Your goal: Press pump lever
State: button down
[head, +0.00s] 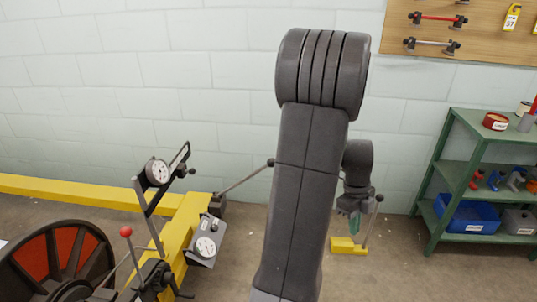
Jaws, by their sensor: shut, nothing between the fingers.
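Several levers show, and none is marked as the pump lever. A thin grey lever (244,178) with a dark ball knob rises to the right from the yellow frame. A short upright lever (373,222) with a dark knob stands at a small yellow block (347,246). A red-knobbed lever (126,232) stands at the lower left. My gripper (354,222) points down, shut and empty, just left of the short lever and above the yellow block. I cannot tell whether it touches either. My arm hides the space between the two grey levers.
A long yellow beam (85,191) and frame run along the left, with a white dial gauge (157,172) and another (206,247). A red-and-black wheel (60,262) fills the lower left. A green shelf (462,165) with bins stands right. Floor between gripper and shelf is clear.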

aim_at(270, 163)
jog(key=i+u, duration=0.15)
jog(key=u, duration=0.35)
jog(key=i+l+u, duration=0.15)
jog(key=u, duration=0.35)
jog(key=i+l+u, duration=0.1)
jog(key=i+l, duration=0.2)
jog(key=i+l+u, duration=0.1)
jog(key=i+l, duration=0.15)
jog(key=l, duration=0.2)
jog(key=i+l+u, duration=0.15)
jog(key=l, duration=0.25)
jog(key=i+l+u, duration=0.1)
jog(key=i+l, duration=0.2)
jog(key=l, duration=0.15)
